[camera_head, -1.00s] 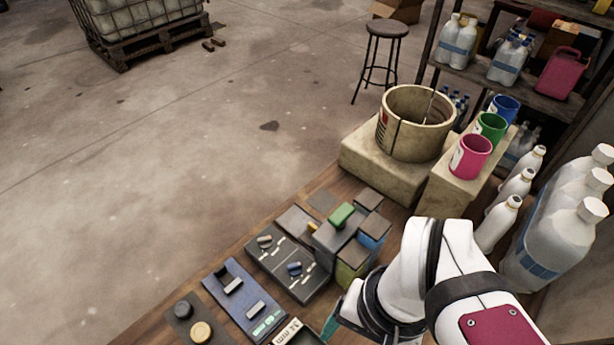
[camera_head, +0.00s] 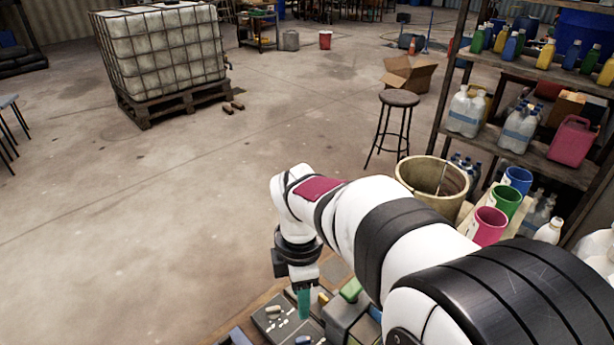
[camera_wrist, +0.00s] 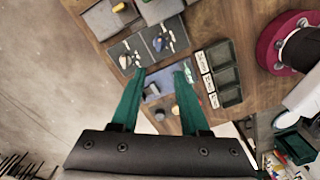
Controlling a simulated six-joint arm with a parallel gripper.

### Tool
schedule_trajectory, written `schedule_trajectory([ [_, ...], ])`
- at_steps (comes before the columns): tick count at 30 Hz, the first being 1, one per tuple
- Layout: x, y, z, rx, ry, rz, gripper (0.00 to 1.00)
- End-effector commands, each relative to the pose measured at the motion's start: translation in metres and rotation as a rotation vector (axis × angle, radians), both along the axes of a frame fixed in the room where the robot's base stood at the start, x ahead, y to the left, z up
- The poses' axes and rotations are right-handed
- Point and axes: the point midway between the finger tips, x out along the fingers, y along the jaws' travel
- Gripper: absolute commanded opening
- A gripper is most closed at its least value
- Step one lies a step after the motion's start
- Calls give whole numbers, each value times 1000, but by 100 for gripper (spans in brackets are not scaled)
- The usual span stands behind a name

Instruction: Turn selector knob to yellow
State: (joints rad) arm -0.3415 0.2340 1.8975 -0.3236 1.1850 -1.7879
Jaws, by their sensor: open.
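A dark panel (camera_head: 268,322) with two small knobs and white marks lies on the wooden bench, low in the head view. One knob is pale (camera_head: 274,310). The other is blue (camera_head: 303,340), at the bottom picture edge. In the wrist view both show, one at right (camera_wrist: 160,42) and one at left (camera_wrist: 125,61), just beyond my fingertips. Which one is the selector, and any yellow mark, I cannot tell. My gripper (camera_wrist: 163,70) is open and empty, with green fingers apart; in the head view it (camera_head: 304,303) points down above the panel.
A blue switch panel (camera_wrist: 150,92) and a compartment tray (camera_wrist: 230,97) lie near the fingers. A grey block with a green top (camera_head: 351,290) stands right of the panel. Cups (camera_head: 488,226) and a round vat (camera_head: 432,190) stand further right. Open floor lies left.

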Motion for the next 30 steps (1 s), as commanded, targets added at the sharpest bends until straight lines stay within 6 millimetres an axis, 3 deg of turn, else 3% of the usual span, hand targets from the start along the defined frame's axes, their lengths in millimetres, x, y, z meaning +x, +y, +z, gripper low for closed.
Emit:
schedule_trajectory([
  [5, 1, 1, -30, -3, 4, 34, 45],
  [12, 0, 1, -103, -4, 5, 31, 45],
  [18, 1, 1, -144, -4, 2, 29, 45],
  [23, 2, 1, -156, -3, -1, 29, 45],
  [30, 2, 1, -158, -3, -2, 28, 45],
])
